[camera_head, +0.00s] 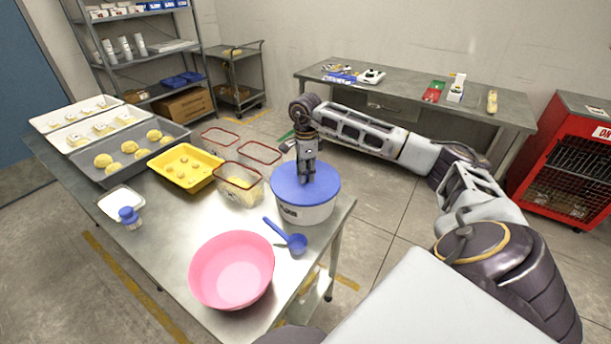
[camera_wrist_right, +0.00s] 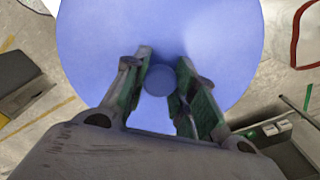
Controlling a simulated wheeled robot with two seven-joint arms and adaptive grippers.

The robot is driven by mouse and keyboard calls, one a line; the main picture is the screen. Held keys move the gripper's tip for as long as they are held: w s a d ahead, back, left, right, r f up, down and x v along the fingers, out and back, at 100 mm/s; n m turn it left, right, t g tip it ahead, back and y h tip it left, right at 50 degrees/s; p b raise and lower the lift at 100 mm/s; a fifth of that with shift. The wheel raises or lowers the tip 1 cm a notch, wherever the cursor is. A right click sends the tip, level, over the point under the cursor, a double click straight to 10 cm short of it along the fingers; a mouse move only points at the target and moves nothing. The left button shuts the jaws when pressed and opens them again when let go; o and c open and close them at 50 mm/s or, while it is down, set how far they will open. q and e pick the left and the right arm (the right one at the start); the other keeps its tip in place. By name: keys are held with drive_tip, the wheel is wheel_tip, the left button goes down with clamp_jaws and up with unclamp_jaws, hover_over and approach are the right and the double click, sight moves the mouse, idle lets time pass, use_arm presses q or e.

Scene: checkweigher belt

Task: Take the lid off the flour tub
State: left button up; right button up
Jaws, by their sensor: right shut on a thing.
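The flour tub (camera_head: 305,213) is a white round tub near the right edge of the steel table. Its blue lid (camera_head: 325,189) sits on top of it; I see no gap between lid and rim. My right gripper (camera_head: 306,180) points down at the middle of the lid. In the right wrist view, the lid (camera_wrist_right: 215,50) fills much of the picture, and its round blue knob (camera_wrist_right: 159,80) sits between the green-padded fingers of my right gripper (camera_wrist_right: 162,82), which is shut on it. My left gripper is not in view.
A blue scoop (camera_head: 292,241) and a pink bowl (camera_head: 232,272) stand in front of the tub. A clear red-rimmed container (camera_head: 240,186) is close on its left, with a yellow tray (camera_head: 186,167) beyond. The steel table (camera_head: 165,235) has bare room left of the bowl.

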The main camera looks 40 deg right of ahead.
drive_tip(key=shift+r, duration=5)
drive_tip(key=shift+f, duration=0.1)
